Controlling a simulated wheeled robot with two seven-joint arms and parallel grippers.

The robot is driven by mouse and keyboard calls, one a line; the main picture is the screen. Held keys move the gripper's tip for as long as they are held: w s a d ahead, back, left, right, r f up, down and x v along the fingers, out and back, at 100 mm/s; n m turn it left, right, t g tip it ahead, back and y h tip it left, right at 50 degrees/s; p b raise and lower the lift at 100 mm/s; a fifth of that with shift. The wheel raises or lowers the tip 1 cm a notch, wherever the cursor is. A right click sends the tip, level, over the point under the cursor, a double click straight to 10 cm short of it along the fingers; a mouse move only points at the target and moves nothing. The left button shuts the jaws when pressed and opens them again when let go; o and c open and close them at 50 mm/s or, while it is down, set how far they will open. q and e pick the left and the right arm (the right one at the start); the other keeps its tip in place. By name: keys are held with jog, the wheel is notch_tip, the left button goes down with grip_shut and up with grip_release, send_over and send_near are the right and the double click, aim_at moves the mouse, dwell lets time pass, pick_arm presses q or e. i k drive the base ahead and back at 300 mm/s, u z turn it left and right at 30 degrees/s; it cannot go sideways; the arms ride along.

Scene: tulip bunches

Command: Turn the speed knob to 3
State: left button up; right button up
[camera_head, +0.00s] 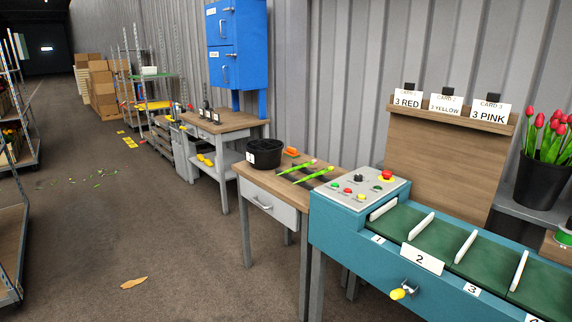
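A grey control panel (363,189) sits on the left end of a teal machine. It carries a black knob (358,179) near its back edge and a red mushroom button (387,175) at the back right. Smaller red, green and yellow buttons and another small dark control (378,188) are in front. I cannot read the labels or tell which control is the speed knob, nor its setting. Neither of my grippers is in view.
The machine's green belt (405,222) has white dividers and number plates. A yellow-ended handle (398,294) sticks out in front. A wooden table (270,182) holds a black bucket (264,153) and green stems. Tulips stand in a black pot (541,180). The floor at left is largely open.

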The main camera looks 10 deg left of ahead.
aim_at(359, 177)
jog(key=u, duration=0.35)
jog(key=i, duration=0.95)
jog(key=z, duration=0.75)
jog(key=i, duration=0.8)
jog(key=z, duration=0.75)
